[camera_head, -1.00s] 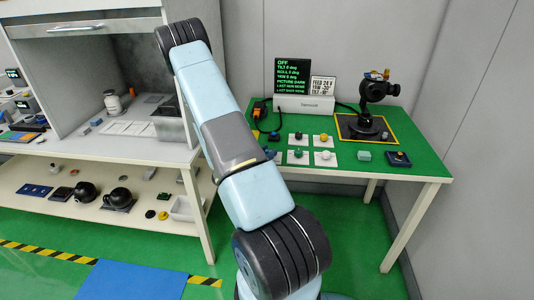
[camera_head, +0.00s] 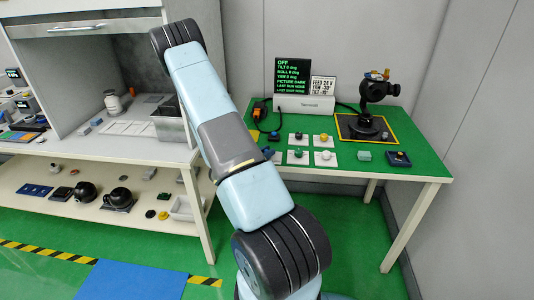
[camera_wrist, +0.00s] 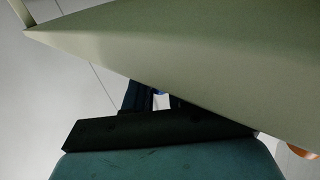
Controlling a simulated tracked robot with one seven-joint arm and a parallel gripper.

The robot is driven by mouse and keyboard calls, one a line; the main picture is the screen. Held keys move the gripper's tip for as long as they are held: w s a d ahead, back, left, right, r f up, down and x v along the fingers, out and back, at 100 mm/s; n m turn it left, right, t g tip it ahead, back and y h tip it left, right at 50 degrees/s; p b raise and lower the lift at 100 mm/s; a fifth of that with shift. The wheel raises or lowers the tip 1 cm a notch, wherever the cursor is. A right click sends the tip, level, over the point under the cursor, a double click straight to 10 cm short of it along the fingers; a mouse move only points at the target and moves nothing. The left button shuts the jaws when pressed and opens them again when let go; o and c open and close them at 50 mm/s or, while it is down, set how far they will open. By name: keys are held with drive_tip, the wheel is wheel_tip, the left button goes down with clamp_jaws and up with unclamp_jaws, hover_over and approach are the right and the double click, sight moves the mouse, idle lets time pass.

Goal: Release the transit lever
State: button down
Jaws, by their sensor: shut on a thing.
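The gimbal camera (camera_head: 376,90) is a black head on a black arm, standing on a dark round base at the right of the green table, with orange or brown parts on top. I cannot make out the transit lever on it. My gripper (camera_wrist: 160,98) shows in the wrist view as two dark fingers below a large olive surface. In the head view my gripper is not visible.
The green table (camera_head: 345,166) bears several coloured buttons on white plates, a grey box (camera_head: 305,104) and a screen (camera_head: 294,76) reading OFF. A hooded bench (camera_head: 110,150) with a lower shelf stands at the left. A large olive surface (camera_wrist: 210,70) fills much of the wrist view.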

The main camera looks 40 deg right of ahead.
drive_tip(key=shift+w+m+g, duration=0.1)
drive_tip(key=shift+m+g, duration=0.2)
drive_tip(key=shift+g, duration=0.2)
drive_tip(key=c, duration=1.1)
unclamp_jaws()
drive_tip(key=shift+a, duration=0.1)
drive_tip(key=a, duration=1.3)
drive_tip(key=shift+w+a, duration=0.25)
drive_tip(key=shift+a, duration=0.1)
